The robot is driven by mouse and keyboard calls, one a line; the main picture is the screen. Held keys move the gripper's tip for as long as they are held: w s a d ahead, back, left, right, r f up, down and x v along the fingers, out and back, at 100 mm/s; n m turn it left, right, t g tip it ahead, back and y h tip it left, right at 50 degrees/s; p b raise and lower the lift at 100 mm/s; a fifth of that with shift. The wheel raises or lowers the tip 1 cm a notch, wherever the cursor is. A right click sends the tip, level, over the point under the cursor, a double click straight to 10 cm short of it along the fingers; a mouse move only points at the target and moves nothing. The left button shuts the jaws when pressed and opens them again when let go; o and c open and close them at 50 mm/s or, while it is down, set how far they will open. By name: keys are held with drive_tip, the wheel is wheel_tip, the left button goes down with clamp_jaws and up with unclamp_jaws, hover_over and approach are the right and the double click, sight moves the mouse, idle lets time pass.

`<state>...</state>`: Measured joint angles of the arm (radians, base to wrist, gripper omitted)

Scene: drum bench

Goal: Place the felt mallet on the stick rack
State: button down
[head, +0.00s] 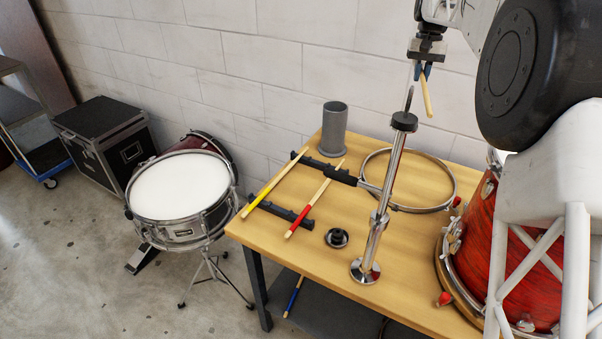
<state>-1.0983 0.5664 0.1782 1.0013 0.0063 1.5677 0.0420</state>
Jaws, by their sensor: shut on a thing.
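My gripper (422,76) is high at the upper right, in front of the wall and above the bench. Its blue-tipped fingers are shut on a light wooden stick (427,98) that hangs down, slightly tilted. I see no felt head on it; its upper end is hidden by the fingers, so I cannot tell for sure that it is the felt mallet. The stick rack, with its dark front bar (268,206) and back bar, is on the left part of the bench. A yellow stick (271,187) and a red stick (307,211) lie across it, apart.
A chrome stand (378,225) rises from the bench (425,245) between rack and red drum (516,255). A metal hoop (452,178), grey cup (333,130) and black knob (337,238) are near. A blue stick (293,297) lies below the bench. A snare (180,190) stands left.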

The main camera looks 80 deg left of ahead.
drive_tip(key=s+f+m, duration=0.1)
drive_tip(key=s+f, duration=1.2)
drive_tip(key=s, duration=0.3)
drive_tip(key=s+f+m, duration=0.2)
drive_tip(key=s+f, duration=1.1)
drive_tip(key=s, duration=0.4)
drive_tip(key=shift+s+d, duration=0.1)
drive_tip(key=shift+f, duration=1.95)
drive_tip(key=shift+f, duration=2)
drive_tip(key=shift+f, duration=0.45)
drive_tip(key=c, duration=1.2)
unclamp_jaws()
